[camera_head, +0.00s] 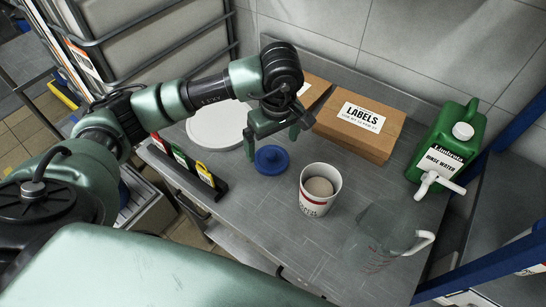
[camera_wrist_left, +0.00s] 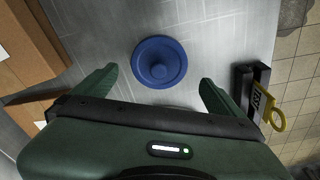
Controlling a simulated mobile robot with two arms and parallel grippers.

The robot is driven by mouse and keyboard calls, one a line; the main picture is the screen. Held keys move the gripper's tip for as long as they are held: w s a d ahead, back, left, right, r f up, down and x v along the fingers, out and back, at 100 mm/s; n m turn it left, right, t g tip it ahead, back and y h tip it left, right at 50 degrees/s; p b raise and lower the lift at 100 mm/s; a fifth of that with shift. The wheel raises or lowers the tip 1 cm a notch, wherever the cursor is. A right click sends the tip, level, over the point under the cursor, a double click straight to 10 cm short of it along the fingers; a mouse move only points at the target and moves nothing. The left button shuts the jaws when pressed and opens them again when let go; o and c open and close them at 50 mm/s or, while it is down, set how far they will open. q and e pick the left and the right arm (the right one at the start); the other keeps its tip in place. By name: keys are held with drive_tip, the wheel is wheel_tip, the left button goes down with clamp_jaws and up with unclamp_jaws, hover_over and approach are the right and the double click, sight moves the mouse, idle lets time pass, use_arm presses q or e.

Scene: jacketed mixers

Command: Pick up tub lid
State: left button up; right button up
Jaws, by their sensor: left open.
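The tub lid (camera_head: 271,159) is a small round blue lid with a raised knob in its middle. It lies flat on the grey metal table. In the left wrist view the lid (camera_wrist_left: 159,62) sits just ahead of the fingertips, roughly centred between them. My left gripper (camera_head: 275,143) is open and empty, close to the lid on its far side in the head view. Both fingers show in the left wrist view (camera_wrist_left: 155,85), spread wide and apart from the lid. A white tub (camera_head: 308,203) with pale contents stands open to the right of the lid. My right gripper is not seen.
A cardboard labels box (camera_head: 378,147) stands close behind the gripper. A white round disc (camera_head: 212,128) lies left of the gripper. A dark rack with coloured tags (camera_head: 190,172) stands left, a clear jug (camera_head: 385,237) front right, and a green rinse-water canister (camera_head: 447,140) far right.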

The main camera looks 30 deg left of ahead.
sight(272, 154)
use_arm(q)
drive_tip(key=shift+s+a+f, duration=0.1)
drive_tip(key=shift+s+f, duration=0.05)
drive_tip(key=shift+f, duration=0.2)
drive_tip(key=f, duration=0.1)
drive_tip(key=f+p, duration=0.2)
drive_tip(key=shift+w+a+f, duration=0.1)
drive_tip(key=shift+w+f, duration=0.2)
drive_tip(key=shift+f, duration=0.05)
drive_tip(key=shift+w+f, duration=0.1)
drive_tip(key=shift+f, duration=0.35)
drive_tip(key=c, duration=1.2)
drive_tip(key=shift+r, duration=0.1)
